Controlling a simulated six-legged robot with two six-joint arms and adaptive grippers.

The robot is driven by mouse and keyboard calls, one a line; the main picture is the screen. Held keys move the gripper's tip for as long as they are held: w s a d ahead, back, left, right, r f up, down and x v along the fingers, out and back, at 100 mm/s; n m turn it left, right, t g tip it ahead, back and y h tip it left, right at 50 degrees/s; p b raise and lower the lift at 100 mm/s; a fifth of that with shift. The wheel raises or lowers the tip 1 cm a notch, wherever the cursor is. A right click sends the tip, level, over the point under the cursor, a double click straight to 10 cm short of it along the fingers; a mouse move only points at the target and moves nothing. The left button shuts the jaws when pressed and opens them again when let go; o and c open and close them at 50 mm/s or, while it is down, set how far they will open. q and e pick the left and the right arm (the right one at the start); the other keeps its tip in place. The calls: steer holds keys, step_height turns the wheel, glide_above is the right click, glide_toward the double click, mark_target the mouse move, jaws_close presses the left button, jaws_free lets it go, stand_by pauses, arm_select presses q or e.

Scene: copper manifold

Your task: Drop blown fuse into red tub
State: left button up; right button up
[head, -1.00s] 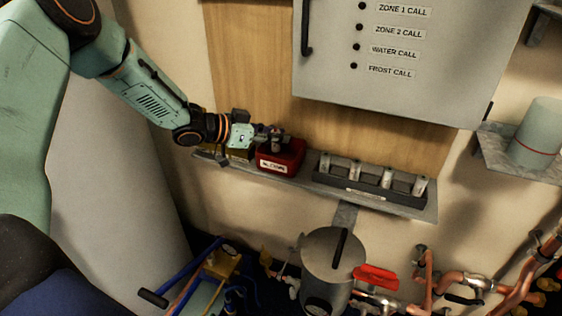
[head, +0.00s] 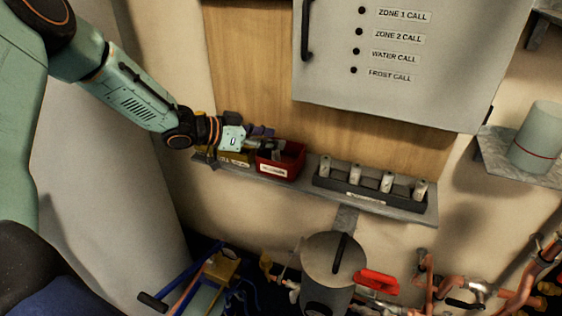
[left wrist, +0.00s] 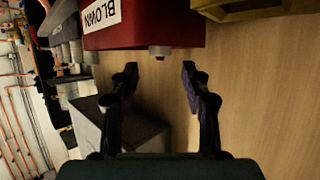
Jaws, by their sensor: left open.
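The red tub (head: 281,170) stands on the grey wall shelf and carries a white label. In the left wrist view the red tub (left wrist: 150,32) is upside down, with the word BLOWN on its label. A small pale cylinder end, likely the fuse (left wrist: 158,51), shows just past the tub's rim; the rest of it is hidden by the tub wall. My left gripper (head: 267,138) is at the upper left of the red tub. In the left wrist view my left gripper (left wrist: 161,80) has its fingers spread with nothing between them. My right gripper is out of view.
A yellow tub (head: 237,158) stands close to the left of the red tub, partly behind my gripper. A dark rack (head: 368,195) with several upright pale fuses sits on the shelf (head: 310,185) to the right. A grey panel box (head: 400,85) hangs above.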

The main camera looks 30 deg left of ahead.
arm_select(q)
steer(key=shift+v, duration=2.75)
